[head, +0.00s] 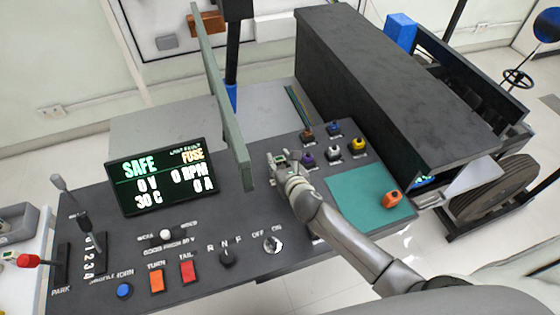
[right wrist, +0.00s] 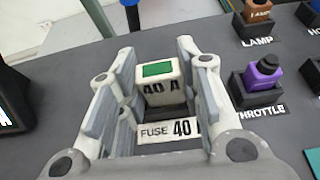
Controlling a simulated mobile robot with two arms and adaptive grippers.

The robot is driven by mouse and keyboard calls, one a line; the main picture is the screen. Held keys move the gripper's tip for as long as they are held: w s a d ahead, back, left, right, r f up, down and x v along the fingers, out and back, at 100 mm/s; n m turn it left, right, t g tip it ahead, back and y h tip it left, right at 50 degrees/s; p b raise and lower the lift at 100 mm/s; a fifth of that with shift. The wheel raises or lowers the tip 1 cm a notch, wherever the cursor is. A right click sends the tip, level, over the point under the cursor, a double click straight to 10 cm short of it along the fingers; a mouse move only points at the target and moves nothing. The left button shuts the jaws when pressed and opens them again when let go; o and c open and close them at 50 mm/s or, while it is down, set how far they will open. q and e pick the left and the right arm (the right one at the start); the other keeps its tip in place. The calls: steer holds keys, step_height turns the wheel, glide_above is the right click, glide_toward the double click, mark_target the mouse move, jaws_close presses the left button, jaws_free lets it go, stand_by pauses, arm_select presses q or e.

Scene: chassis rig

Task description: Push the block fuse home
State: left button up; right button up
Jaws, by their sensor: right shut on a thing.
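The block fuse (right wrist: 158,82) is pale with a green top and "40 A" on its side. In the right wrist view it stands upright between the fingers of my right gripper (right wrist: 155,85), which is shut on it. A "FUSE 40" label (right wrist: 168,131) on the panel lies just in front of it. The fuse's lower end and its seat are in shadow, so I cannot tell how deep it sits. In the head view my right gripper (head: 281,166) is low over the console (head: 215,215). My left gripper is not in view.
A display (head: 162,176) reads SAFE and FUSE, with 0 V and 0 A. A tall grey-green bar (head: 222,95) rises left of my gripper. Coloured plugs, including a purple one (right wrist: 263,72), stand close on the right. An orange part (head: 391,199) lies on a green mat (head: 352,192).

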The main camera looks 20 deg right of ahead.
steer(key=shift+f, duration=0.15)
steer(key=o, duration=0.8)
steer(key=shift+s, duration=0.1)
steer(key=shift+o, duration=1.1)
steer(key=shift+f, duration=0.15)
steer(key=shift+r+p, duration=0.3)
steer(key=shift+r, duration=0.2)
steer(key=shift+s, duration=0.35)
steer(key=v, duration=1.1)
steer(key=shift+r+b, duration=0.2)
steer(key=shift+b, duration=0.15)
